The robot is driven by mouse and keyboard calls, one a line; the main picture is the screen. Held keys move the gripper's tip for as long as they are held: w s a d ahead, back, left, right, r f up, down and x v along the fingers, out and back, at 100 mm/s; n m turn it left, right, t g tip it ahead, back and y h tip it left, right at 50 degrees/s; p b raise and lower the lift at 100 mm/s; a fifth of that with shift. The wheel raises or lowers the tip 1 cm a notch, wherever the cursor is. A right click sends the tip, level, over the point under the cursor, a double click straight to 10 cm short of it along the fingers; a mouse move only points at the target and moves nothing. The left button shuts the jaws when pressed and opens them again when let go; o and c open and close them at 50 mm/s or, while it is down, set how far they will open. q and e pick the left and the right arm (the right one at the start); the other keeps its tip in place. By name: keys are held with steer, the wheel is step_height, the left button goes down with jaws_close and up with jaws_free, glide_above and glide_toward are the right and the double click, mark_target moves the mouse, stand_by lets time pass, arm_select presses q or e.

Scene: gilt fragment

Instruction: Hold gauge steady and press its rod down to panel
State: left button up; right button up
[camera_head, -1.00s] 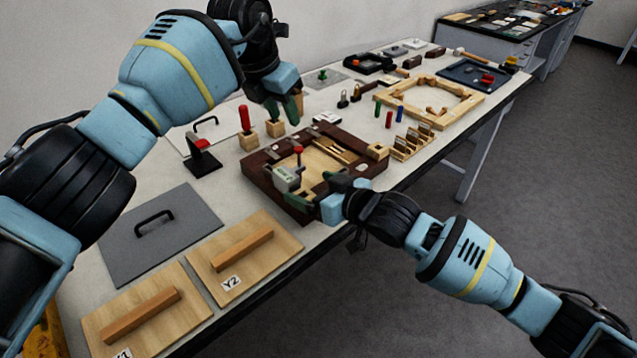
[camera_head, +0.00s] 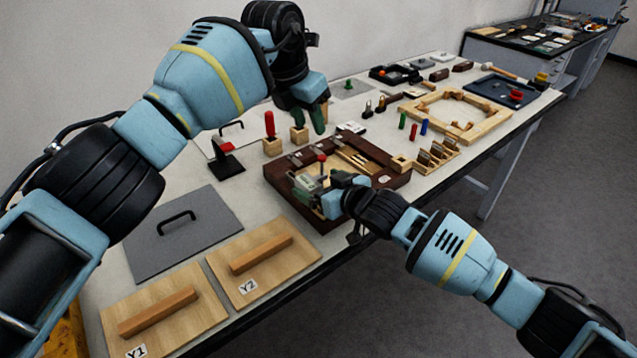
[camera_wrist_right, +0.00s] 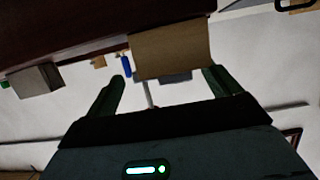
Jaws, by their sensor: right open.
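The gauge (camera_head: 308,184), a small grey-green block, stands at the left side of the dark brown wooden frame (camera_head: 283,188). Its red-topped rod (camera_head: 321,159) stands up above it. My right gripper (camera_head: 326,188) is low over the frame's front edge, at the gauge's right side, and partly covers it. In the right wrist view my right gripper (camera_wrist_right: 168,82) is open, with a tan block (camera_wrist_right: 172,50) in front of the gap. I cannot tell whether the fingers touch the gauge. My left gripper (camera_head: 309,120) appears open and empty behind the frame.
A red-handled tool in a wooden block (camera_head: 271,144) and a black stand (camera_head: 224,160) are left of the frame. A grey plate (camera_head: 183,230) and boards Y1 (camera_head: 165,310) and Y2 (camera_head: 262,262) lie at front left. A pale wooden frame (camera_head: 455,110) lies further right.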

steer(key=shift+w+a+f, duration=0.2)
steer(key=shift+w+a, duration=0.1)
steer(key=shift+w, duration=0.15)
